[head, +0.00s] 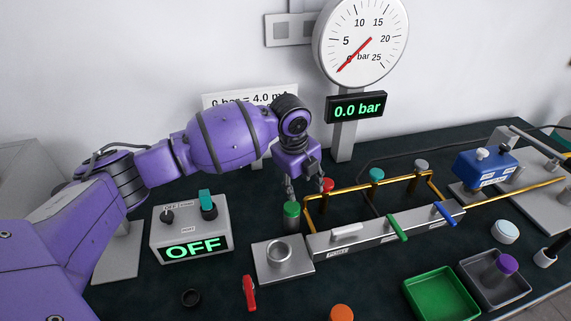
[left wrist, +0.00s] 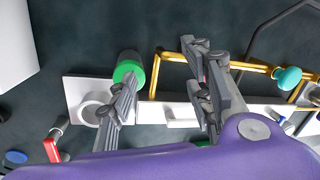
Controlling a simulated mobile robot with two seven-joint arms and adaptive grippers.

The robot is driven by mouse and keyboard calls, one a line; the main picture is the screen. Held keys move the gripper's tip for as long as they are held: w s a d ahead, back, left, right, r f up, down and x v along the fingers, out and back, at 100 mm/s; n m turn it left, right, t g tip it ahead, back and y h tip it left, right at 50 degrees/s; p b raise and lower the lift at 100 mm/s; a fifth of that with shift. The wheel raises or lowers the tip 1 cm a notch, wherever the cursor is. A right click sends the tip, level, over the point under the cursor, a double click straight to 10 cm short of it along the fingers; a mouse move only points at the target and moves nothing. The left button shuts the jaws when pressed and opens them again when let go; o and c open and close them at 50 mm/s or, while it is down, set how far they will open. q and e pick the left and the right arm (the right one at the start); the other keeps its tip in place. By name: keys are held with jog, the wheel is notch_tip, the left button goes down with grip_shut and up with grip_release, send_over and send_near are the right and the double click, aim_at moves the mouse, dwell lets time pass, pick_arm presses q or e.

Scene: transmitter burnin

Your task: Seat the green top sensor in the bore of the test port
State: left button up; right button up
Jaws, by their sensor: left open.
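The green top sensor (head: 291,210) stands on the dark bench just behind the test port (head: 263,272), a light metal block whose round bore (head: 279,250) looks empty. In the left wrist view the green top sensor (left wrist: 128,72) is beside the tip of the left-hand finger, and the bore (left wrist: 94,110) is left of that finger. My left gripper (head: 306,188) is open above and slightly right of the sensor. In the left wrist view its fingers (left wrist: 165,68) are wide apart with no object between them. I cannot tell whether a finger touches the sensor. My right gripper is not in view.
A manifold with yellow pipes (head: 345,190) and coloured handles adjoins the port on the right. A control box (head: 190,240) reading OFF stands left. A red-handled part (head: 249,293) lies in front. A green tray (head: 440,296) and a grey tray (head: 482,292) are at right front.

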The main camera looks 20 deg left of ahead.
aim_at(290, 216)
pick_arm(q)
jog(key=s+m, duration=0.1)
jog(key=s+a+f+m+g, duration=0.1)
jog(key=s+m, duration=0.1)
jog(key=shift+a+f+g+y, duration=0.2)
jog(key=shift+a+g+y, duration=0.05)
jog(key=shift+g+y, duration=0.15)
jog(key=shift+s+a+f+m, duration=0.1)
jog(key=shift+s+a+m, duration=0.25)
jog(key=shift+m, duration=0.25)
notch_tip(290, 216, down, 8)
jog(key=shift+d+r, duration=0.1)
jog(key=shift+r, duration=0.05)
grip_shut()
